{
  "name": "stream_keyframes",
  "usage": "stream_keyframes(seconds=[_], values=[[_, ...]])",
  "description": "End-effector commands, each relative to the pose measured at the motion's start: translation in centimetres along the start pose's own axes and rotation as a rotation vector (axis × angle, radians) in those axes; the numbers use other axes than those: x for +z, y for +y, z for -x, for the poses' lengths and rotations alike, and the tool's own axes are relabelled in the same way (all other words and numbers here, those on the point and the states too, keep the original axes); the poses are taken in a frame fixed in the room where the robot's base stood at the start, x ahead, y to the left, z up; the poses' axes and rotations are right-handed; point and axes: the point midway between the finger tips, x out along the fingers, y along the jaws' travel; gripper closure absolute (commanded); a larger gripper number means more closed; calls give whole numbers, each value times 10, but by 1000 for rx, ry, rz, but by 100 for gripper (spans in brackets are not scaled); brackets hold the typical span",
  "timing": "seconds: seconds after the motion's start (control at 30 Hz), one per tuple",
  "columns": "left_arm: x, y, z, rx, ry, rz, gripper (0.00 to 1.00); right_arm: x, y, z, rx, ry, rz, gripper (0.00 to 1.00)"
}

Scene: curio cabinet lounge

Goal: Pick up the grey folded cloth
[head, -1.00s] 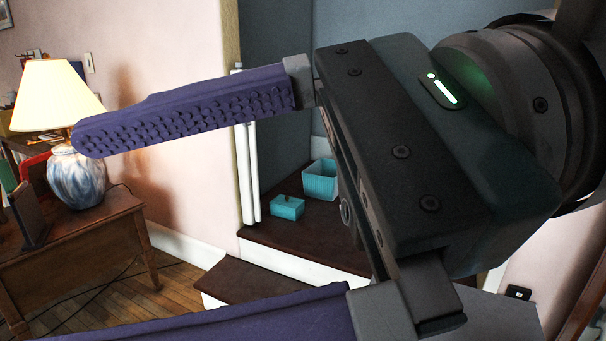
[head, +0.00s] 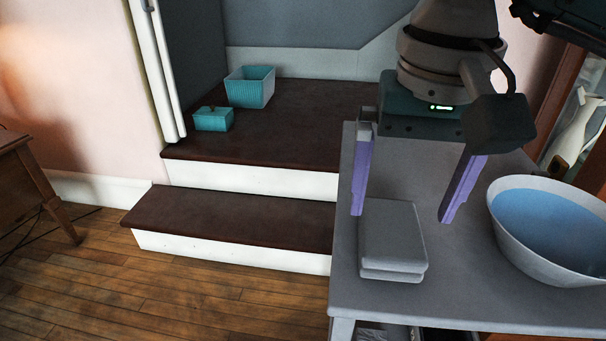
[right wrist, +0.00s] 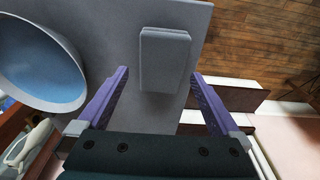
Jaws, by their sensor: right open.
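The grey folded cloth (head: 391,236) lies flat on the grey table (head: 470,285), near its left edge in the head view. In the right wrist view the cloth (right wrist: 164,58) sits ahead of and between the fingers. My right gripper (head: 402,216) is open and empty, with purple fingers pointing down toward the table behind the cloth. In the right wrist view the right gripper (right wrist: 158,72) has its fingers wide apart with the cloth beyond their tips, not gripped. My left gripper is in no current view.
A large bowl, blue inside (head: 555,232), stands on the table right of the cloth. Dark steps (head: 240,215) lie to the left, with a teal lidded box (head: 213,119) and a teal basket (head: 250,88) on the upper one. A wooden desk (head: 30,190) is at far left.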

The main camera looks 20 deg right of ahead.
Motion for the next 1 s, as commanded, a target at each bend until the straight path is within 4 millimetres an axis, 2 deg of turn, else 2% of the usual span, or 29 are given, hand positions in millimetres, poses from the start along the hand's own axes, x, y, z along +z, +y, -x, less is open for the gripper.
stream_keyframes(seconds=[0.3, 0.63, 1.0], values=[[4, 0, -13, -1, 0, -1, 50, -2, -2, -47, -1, -5, -1, 0], [5, -2, -14, -7, -2, -9, 50, -3, -2, -52, -2, -1, -1, 1], [5, -2, -14, -8, -3, -10, 50, -3, -2, -52, -2, -1, -1, 43]])
